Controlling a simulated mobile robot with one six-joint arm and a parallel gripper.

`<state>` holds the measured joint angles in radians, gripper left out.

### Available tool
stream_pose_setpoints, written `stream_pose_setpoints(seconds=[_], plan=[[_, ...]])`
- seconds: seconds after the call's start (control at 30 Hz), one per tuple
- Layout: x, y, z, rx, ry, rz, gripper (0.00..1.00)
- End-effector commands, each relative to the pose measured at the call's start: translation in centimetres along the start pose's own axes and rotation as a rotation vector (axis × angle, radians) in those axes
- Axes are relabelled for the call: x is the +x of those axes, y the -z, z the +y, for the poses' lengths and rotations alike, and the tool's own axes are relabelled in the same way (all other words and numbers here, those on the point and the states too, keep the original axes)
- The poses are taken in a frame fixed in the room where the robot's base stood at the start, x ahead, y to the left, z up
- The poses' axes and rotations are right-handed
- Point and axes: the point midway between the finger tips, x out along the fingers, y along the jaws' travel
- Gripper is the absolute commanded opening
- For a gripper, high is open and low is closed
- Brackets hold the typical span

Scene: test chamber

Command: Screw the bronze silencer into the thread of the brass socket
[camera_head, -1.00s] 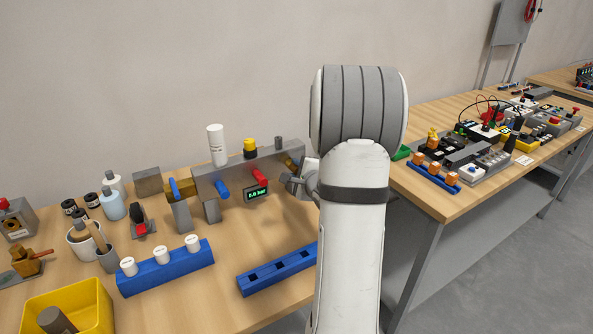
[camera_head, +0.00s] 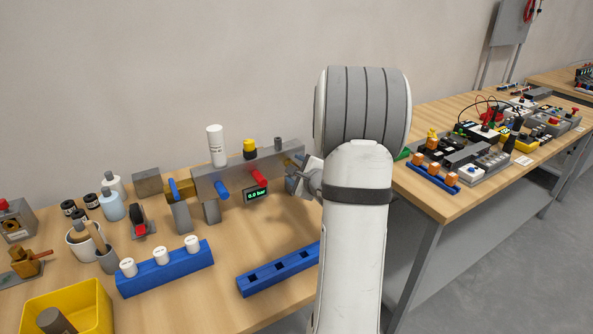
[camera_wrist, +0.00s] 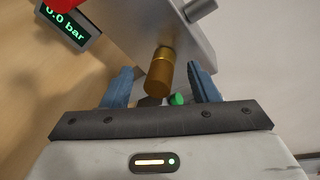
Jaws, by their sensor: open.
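The bronze silencer (camera_wrist: 158,76) shows in the wrist view as a short cylinder standing out from the face of the grey block. Its far end meets the brass socket (camera_wrist: 164,52), a brighter ring at the block; how deep the thread is engaged cannot be told. My gripper (camera_wrist: 160,85) is open, with its blue fingers on either side of the silencer's near end and a visible gap on both sides. In the head view my gripper (camera_head: 308,178) is at the right end of the block, partly hidden by my arm.
The grey block (camera_head: 238,176) carries a white cylinder (camera_head: 216,146), a yellow-topped part (camera_head: 249,148) and red and blue fittings. A pressure display (camera_head: 257,195) reads 0.0 bar. A blue rack (camera_head: 278,270) with empty square holes lies in front; bare wood lies between.

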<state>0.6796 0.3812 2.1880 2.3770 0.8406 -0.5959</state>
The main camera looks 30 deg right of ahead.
Motion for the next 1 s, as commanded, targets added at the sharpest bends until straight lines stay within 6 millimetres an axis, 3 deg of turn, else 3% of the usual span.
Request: stream_pose_setpoints(seconds=[0.17, 0.6, 0.93, 1.0], plan=[[-1.1, 0.1, -0.1, -0.001, 0.003, 0.001, 0.54], [-7.3, 0.1, -0.1, -0.001, 0.003, 0.000, 0.54], [-7.8, 0.0, 0.0, 0.001, 0.000, 0.000, 0.54], [-7.8, -1.4, 0.5, -0.027, -0.025, -0.031, 0.54]])
